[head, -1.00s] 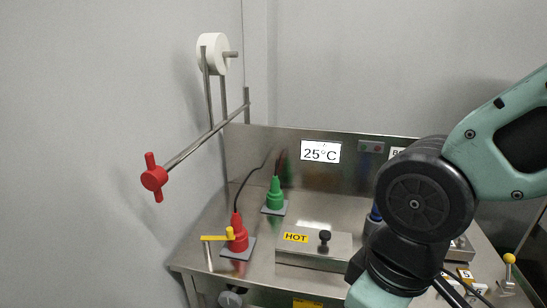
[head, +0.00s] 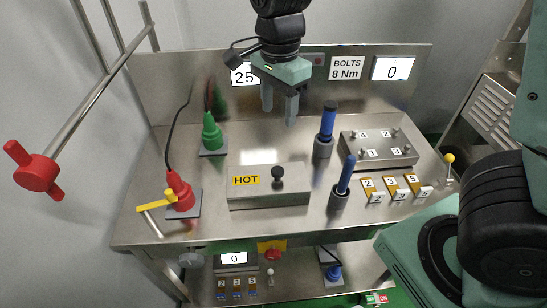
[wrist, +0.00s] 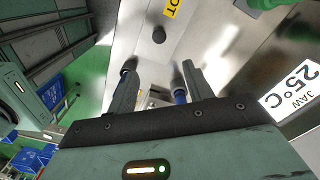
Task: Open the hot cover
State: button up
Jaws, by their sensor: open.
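The hot cover (head: 250,198) is a low metal box lid with a yellow HOT label (head: 245,181) and a black knob (head: 278,173) on top. It lies closed on the steel bench in the head view. My gripper (head: 279,112) is open and empty above the back of the bench, behind the cover and apart from it, fingers pointing down. In the wrist view the cover (wrist: 178,40) is at the top with its knob (wrist: 158,35), beyond my open fingertips (wrist: 158,70).
A red plug (head: 179,190) and a green plug (head: 211,135) stand left of the cover. Blue-handled tools (head: 327,120) (head: 345,175) stand right of it. A bolt plate (head: 378,155) and numbered tags (head: 390,187) lie farther right. A red-handled bar (head: 33,172) sticks out at left.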

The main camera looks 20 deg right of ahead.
aim_at(278, 169)
notch_tip(278, 169, down, 17)
jog(key=shift+s+b, duration=0.1)
jog(key=shift+b, duration=0.4)
grip_shut()
jog(key=shift+r, duration=0.1)
